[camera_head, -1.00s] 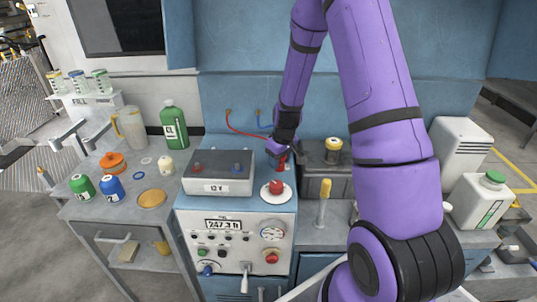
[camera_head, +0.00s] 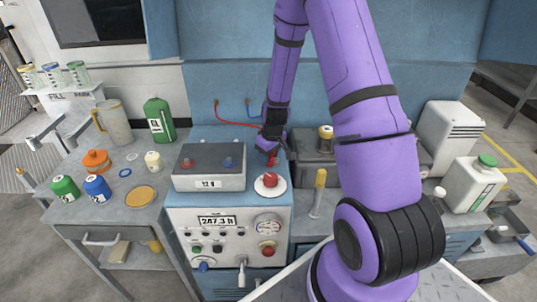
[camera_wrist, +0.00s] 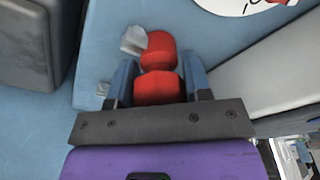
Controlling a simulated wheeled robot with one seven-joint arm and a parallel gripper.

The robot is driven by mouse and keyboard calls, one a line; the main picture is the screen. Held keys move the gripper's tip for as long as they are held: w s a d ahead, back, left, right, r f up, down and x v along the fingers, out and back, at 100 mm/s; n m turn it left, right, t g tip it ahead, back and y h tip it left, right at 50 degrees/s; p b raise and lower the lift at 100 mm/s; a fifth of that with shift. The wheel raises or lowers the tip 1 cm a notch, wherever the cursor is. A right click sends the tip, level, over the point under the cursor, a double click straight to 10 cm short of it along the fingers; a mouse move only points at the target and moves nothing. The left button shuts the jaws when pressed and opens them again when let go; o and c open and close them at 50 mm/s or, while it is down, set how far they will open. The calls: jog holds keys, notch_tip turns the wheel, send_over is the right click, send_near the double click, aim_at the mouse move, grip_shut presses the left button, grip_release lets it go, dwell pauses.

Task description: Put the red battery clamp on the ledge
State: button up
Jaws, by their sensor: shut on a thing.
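The red battery clamp (camera_wrist: 158,88) sits between the two blue fingers of my gripper (camera_wrist: 160,78) in the wrist view. Two rounded red parts show, with a grey metal piece beside them. My gripper is shut on it. In the head view my gripper (camera_head: 270,145) is just right of the grey battery (camera_head: 210,182), above the blue cabinet top (camera_head: 283,203). The clamp (camera_head: 272,160) shows as a small red patch below it, behind the red knob. I cannot tell whether the clamp touches the surface, or which surface is the ledge.
A red knob on a white disc (camera_head: 270,186) stands in front of my gripper. A red cable (camera_head: 235,122) runs from the blue back wall towards my gripper.

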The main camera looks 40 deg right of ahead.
jog(key=o, duration=0.9)
jog(key=shift+o, duration=0.2)
jog(key=r, duration=0.4)
jog(key=s+r, duration=0.1)
jog(key=r, duration=0.7)
jog(key=shift+s+d, duration=0.15)
jog(key=shift+s, duration=0.25)
jog(key=s+a+r+t, duration=0.1)
jog(key=s+a+r, duration=0.3)
jog(key=r, duration=0.6)
jog(key=s+a+r+t, duration=0.1)
jog(key=s+a+r, duration=0.4)
jog(key=r, duration=0.4)
jog(key=s+a+r+m, duration=0.1)
jog(key=s+r, duration=0.3)
jog(key=s, duration=0.4)
jog(key=s+a+r+m+t, duration=0.1)
jog(key=s+a+r, duration=0.2)
jog(key=s, duration=0.5)
jog(key=shift+s+a+r, duration=0.15)
jog(key=shift+r, duration=0.55)
